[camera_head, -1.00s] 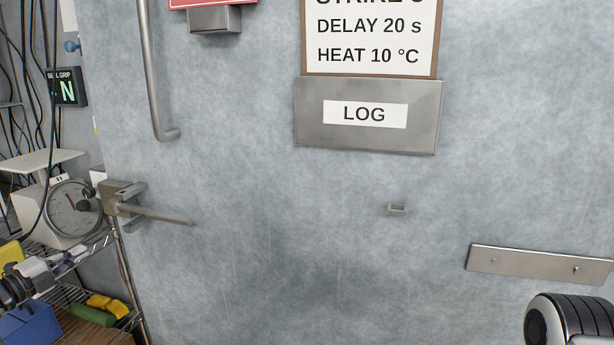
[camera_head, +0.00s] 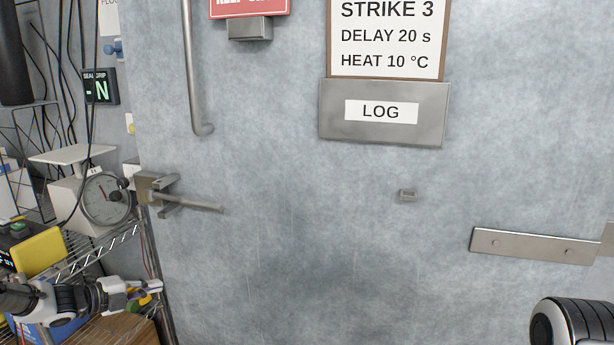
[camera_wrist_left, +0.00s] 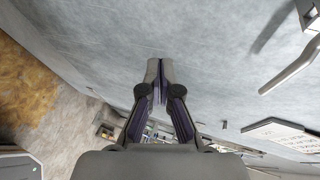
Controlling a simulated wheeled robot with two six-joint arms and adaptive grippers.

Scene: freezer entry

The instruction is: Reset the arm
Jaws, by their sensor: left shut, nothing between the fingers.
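My left arm comes in at the lower left of the head view, ending in my left gripper (camera_head: 152,288) in front of the wire shelf, left of the freezer door. In the left wrist view the gripper's (camera_wrist_left: 160,66) fingers come together at the tips, shut and empty, with the grey door (camera_wrist_left: 130,30) surface beyond them. The door (camera_head: 290,200) stands upright and fills most of the head view. Its latch lever (camera_head: 190,203) sticks out to the right, above the gripper and apart from it. Part of my right arm shows at the lower right; its gripper is out of frame.
A dial scale (camera_head: 92,198) and a yellow box (camera_head: 38,252) stand on the wire shelf (camera_head: 100,248) at left. A vertical handle (camera_head: 192,70), a LOG holder (camera_head: 383,130) and a metal plate (camera_head: 535,246) are on the door. Cables hang at the far left.

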